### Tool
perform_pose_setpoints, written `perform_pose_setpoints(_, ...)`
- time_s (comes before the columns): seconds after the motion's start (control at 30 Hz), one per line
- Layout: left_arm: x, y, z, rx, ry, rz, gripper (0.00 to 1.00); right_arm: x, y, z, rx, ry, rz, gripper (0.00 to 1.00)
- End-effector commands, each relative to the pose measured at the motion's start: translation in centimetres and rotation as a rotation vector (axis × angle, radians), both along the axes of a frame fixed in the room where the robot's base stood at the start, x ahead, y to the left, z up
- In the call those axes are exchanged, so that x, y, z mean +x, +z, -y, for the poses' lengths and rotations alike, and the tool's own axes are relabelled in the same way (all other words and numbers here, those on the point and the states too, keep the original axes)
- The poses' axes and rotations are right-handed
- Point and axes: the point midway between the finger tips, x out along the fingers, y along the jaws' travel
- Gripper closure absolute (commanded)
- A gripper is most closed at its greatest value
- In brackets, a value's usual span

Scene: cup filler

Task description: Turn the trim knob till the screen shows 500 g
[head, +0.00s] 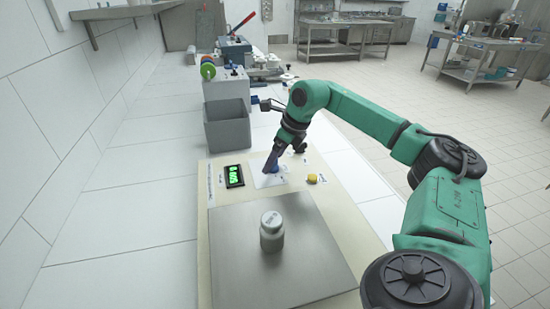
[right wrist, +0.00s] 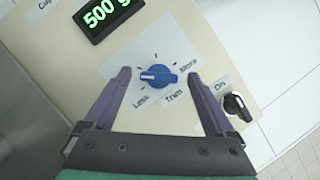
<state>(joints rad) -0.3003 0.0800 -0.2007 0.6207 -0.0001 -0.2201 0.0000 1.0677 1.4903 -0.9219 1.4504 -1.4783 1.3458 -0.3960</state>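The blue trim knob (right wrist: 157,75) sits on a white dial card marked Less, Trim and More. Its white pointer line faces left in the right wrist view. My right gripper (right wrist: 159,73) is open, with one finger on each side of the knob and a visible gap to both. In the head view the right gripper (head: 272,164) points down at the knob. The screen (right wrist: 107,14) reads 500 g in green, its right end cut off by the frame; it also shows in the head view (head: 235,176). My left gripper is not in view.
A black switch (right wrist: 237,106) is beside the On label. A grey bin (head: 227,126) stands behind the panel.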

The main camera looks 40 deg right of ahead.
Motion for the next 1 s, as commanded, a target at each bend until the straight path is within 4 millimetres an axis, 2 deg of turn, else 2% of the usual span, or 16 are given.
perform_pose_setpoints(0.17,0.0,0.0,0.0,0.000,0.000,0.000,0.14,-0.1,0.1,0.0,0.000,0.001,-0.001,0.10)
perform_pose_setpoints(0.27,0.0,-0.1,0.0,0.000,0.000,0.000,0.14,-0.4,1.0,0.1,0.000,0.000,0.000,0.10)
perform_pose_setpoints(0.37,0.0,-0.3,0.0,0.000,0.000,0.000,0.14,-1.2,3.0,0.4,-0.001,0.000,0.001,0.10)
perform_pose_setpoints(0.6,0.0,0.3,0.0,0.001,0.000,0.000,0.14,-3.8,9.9,1.3,0.000,-0.001,0.003,0.10)
perform_pose_setpoints(0.7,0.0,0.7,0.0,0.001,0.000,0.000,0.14,-4.7,12.0,1.6,0.002,0.000,0.003,0.10)
perform_pose_setpoints(0.8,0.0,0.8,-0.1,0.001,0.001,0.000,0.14,-5.1,13.1,1.7,0.001,0.000,0.001,0.10)
perform_pose_setpoints(1.0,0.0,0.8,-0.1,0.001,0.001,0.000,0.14,-5.4,13.4,1.8,0.001,0.000,-0.001,0.10)
